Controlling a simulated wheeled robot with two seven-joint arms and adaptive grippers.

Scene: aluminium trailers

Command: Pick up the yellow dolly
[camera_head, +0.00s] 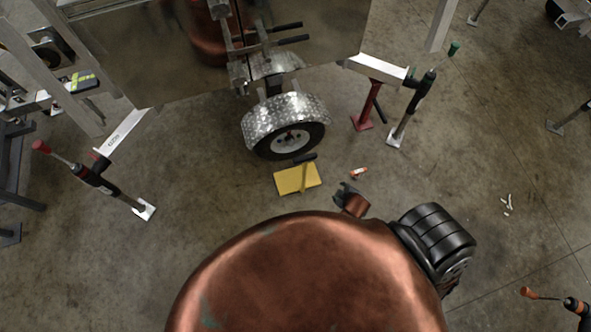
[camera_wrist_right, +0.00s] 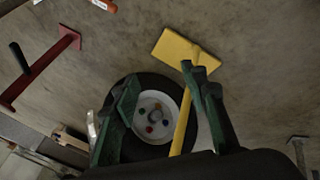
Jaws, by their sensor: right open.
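The yellow dolly (camera_head: 290,180) has a flat plate on the floor in front of the trailer wheel, with a handle rising toward a dark end. In the right wrist view its plate (camera_wrist_right: 172,48) is at the top, and its handle runs down beside the right-hand finger. The lower end of the handle is hidden behind my gripper there. My right gripper (camera_wrist_right: 163,95) is open, its dark green fingers spread in front of the wheel. In the head view a dark gripper part (camera_head: 344,192) shows right of the dolly. I cannot tell whether a finger touches the handle. My left gripper is out of view.
The trailer wheel (camera_head: 290,140) under a silver fender stands just behind the dolly. A red jack stand (camera_head: 365,121) and black-handled jack (camera_head: 399,130) are to the right. A small red-white item (camera_head: 359,173) lies nearby.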

